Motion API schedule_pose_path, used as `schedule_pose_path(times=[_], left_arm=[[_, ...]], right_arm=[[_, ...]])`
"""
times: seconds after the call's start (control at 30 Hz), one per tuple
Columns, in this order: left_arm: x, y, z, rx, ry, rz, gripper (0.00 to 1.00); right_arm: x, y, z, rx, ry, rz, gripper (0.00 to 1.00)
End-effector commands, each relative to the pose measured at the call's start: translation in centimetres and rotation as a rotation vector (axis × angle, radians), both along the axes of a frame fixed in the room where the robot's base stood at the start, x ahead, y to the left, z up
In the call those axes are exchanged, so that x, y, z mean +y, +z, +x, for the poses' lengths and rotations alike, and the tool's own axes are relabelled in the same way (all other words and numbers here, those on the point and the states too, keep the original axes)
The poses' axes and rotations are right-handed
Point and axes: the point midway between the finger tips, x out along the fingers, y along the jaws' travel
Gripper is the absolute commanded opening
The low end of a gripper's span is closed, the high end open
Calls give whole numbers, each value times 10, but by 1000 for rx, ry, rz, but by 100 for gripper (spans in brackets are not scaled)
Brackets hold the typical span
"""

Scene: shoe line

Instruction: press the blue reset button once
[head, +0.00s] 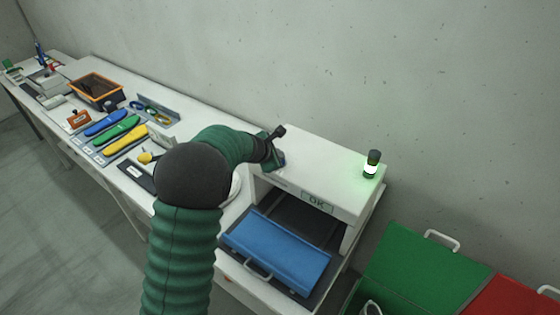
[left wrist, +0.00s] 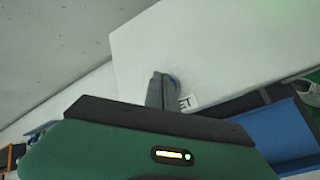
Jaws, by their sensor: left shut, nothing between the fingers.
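The blue reset button (left wrist: 177,83) sits on top of the white machine (head: 325,180). In the left wrist view only a blue sliver of it shows beside my finger, above a label (left wrist: 188,102) whose visible letters read "ET". My left gripper (head: 280,164) is shut and empty over the left part of the machine top. In the left wrist view my left gripper (left wrist: 160,88) covers most of the button. I cannot tell whether the fingertips touch it or whether it is pressed down. My right gripper is not in view.
A lamp (head: 372,165) glows green-white on the machine top, and a front panel (head: 317,202) reads "OK". A blue tray (head: 275,252) lies below at the opening. Coloured insoles (head: 117,133) lie left. Green (head: 425,270) and red (head: 515,298) bins stand right.

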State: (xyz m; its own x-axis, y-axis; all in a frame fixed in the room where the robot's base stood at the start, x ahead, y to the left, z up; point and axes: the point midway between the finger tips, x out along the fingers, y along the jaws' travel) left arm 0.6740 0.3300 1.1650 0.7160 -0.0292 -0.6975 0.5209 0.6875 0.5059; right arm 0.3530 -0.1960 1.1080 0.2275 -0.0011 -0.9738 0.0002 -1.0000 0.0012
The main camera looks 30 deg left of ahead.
Motion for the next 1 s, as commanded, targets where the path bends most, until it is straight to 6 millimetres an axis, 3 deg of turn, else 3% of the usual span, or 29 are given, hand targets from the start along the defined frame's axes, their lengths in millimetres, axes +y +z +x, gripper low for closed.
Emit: schedule_pose_path(times=[0.77, 1.0], left_arm=[[0, -7, 0, 1, -1, 0, 0], [1, 3, 0, 1, -1, 0, 0]], right_arm=[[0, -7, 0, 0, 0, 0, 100], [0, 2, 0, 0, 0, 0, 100]])
